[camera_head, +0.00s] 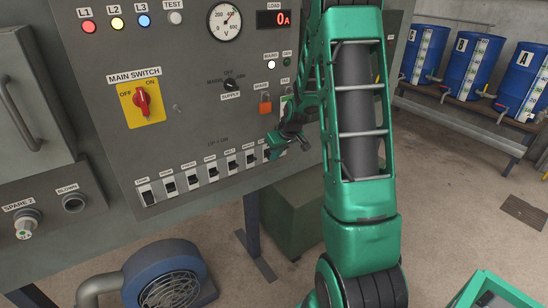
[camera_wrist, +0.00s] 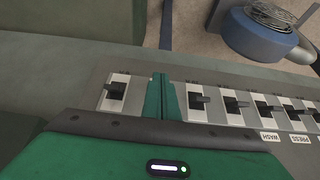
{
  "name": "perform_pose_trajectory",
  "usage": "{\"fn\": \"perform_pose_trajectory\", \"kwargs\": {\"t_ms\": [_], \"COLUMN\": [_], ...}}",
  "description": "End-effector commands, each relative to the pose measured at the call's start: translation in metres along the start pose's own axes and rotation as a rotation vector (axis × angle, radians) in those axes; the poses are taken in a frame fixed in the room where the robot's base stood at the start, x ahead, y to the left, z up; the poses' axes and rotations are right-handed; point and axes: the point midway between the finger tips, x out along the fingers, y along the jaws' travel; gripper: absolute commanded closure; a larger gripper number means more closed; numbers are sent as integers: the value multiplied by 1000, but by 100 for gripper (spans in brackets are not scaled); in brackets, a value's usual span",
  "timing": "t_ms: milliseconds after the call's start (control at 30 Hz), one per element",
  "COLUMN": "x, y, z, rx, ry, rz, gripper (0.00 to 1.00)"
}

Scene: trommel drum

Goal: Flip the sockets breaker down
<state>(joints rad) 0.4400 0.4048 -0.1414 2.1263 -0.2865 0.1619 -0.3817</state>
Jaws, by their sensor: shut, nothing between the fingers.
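A row of breakers (camera_head: 190,181) with black levers runs along the lower part of the grey panel. I cannot read a sockets label; the labels at the right end are hidden by my gripper and arm. My gripper (camera_head: 278,148) is shut and empty in front of that end. In the wrist view the row appears upside down. My shut green fingers (camera_wrist: 161,97) lie between the end breaker (camera_wrist: 116,90) at left and the neighbouring breaker (camera_wrist: 197,101) at right. Whether they touch either lever is unclear. The neighbouring breaker's label is hidden behind my gripper.
The red main switch (camera_head: 142,98), a supply selector (camera_head: 230,85) and an orange padlock (camera_head: 265,103) sit above the row. A blue blower (camera_head: 165,275) stands on the floor below. Blue barrels (camera_head: 470,62) stand on a rack at right.

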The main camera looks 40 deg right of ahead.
Motion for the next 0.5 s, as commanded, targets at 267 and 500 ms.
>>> {"fn": "perform_pose_trajectory", "kwargs": {"t_ms": [267, 500], "x": [0, 0], "y": [0, 0], "z": [-12, -15], "rx": [-1, 0], "ry": [1, 0], "rz": [0, 0], "gripper": [100, 100]}}
